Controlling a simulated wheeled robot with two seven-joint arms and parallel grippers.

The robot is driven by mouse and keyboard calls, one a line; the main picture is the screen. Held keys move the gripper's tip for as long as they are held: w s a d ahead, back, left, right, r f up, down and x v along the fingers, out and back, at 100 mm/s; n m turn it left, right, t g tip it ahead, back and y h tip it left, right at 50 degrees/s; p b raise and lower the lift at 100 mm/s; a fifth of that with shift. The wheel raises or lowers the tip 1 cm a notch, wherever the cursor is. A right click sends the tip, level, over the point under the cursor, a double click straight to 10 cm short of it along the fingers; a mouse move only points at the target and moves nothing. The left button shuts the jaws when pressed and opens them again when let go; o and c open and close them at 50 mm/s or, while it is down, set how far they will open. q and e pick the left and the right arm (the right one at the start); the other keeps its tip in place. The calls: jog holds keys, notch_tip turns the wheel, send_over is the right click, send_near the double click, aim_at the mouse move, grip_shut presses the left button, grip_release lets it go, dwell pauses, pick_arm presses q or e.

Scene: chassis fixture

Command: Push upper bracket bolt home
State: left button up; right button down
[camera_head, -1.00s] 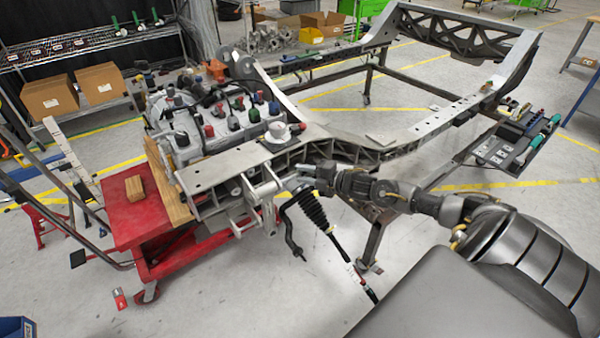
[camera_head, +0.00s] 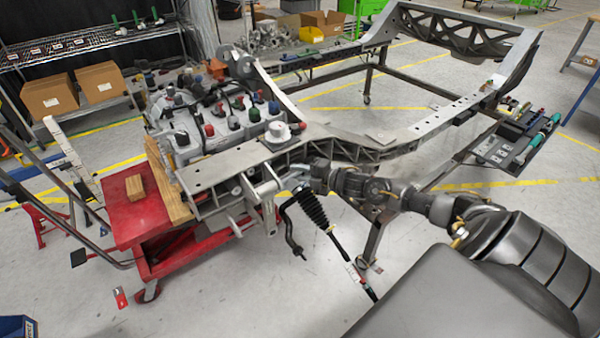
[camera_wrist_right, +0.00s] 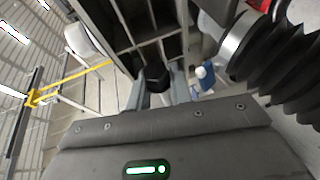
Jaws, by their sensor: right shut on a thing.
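My right gripper (camera_head: 298,178) is beside the grey bracket (camera_head: 266,190) on the side of the chassis frame (camera_head: 330,150). In the right wrist view, the gripper (camera_wrist_right: 158,92) is shut on a dark blunt piece (camera_wrist_right: 155,74), which looks like the bolt's head. It is held against the ribbed grey frame side. The bolt's shank and its hole are hidden, so I cannot tell how deep it sits. In the head view the bolt is too small and covered to make out. My left gripper is in neither view.
A black ribbed boot on a rod (camera_head: 313,210) hangs just below the right gripper; its bellows (camera_wrist_right: 280,60) fill the wrist view's upper right. An engine (camera_head: 215,125) stands behind the frame. A red cart (camera_head: 140,215) is at left.

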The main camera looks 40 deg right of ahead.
aim_at(290, 176)
jog(key=a+p, duration=0.1)
jog(key=a, duration=0.3)
jog(key=shift+a, duration=0.15)
jog(key=c, duration=1.5)
grip_release()
jog(key=shift+c, duration=0.2)
jog(key=b+v, duration=0.1)
jog(key=v, duration=0.9)
jog(key=shift+s, duration=0.4)
